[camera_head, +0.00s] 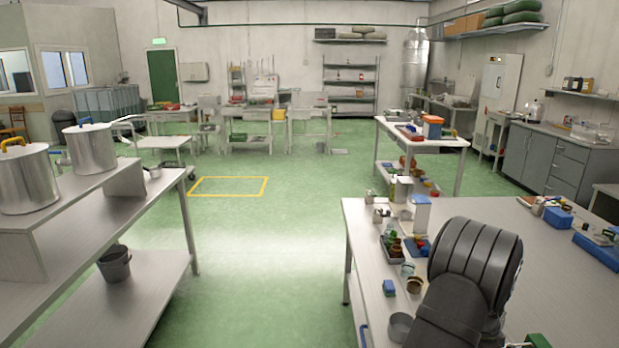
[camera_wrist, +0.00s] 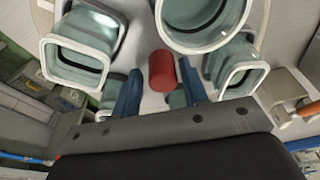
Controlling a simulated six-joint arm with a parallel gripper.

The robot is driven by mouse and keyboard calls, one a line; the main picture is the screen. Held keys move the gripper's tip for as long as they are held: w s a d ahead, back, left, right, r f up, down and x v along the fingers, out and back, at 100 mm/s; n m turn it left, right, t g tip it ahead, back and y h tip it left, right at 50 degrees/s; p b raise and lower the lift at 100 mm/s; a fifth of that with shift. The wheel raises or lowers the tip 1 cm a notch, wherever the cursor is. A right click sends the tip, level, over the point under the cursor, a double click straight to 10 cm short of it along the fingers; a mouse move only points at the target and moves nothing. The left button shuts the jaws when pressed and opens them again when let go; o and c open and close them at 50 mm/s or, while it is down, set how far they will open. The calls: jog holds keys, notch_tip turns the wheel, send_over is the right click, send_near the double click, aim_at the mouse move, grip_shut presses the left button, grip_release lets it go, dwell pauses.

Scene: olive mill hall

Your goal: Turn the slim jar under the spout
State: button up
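In the wrist view, several pale glass jars stand around my gripper (camera_wrist: 160,78): a square-mouthed one at left (camera_wrist: 76,58), a wide round one at top (camera_wrist: 204,18) and a narrower square-mouthed one at right (camera_wrist: 240,72). I cannot tell which is the slim jar. A red cylinder (camera_wrist: 162,71) shows between and beyond my two blue fingertips. The fingers are apart, with a gap beside the cylinder at left. Small glassy parts show beside both fingers. No spout is clearly visible. In the head view, my dark arm hides my gripper and most of the work spot.
The grey table (camera_head: 570,275) carries a blue box (camera_head: 558,218) at right and small pots and boxes along its left edge, including a grey cup (camera_head: 400,328). Two steel cans (camera_head: 90,150) stand on a left bench. The green floor between is clear.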

jog(key=shift+r, duration=0.1)
notch_tip(320, 180, up, 8)
jog(key=shift+w+f, duration=0.1)
dwell(0.4)
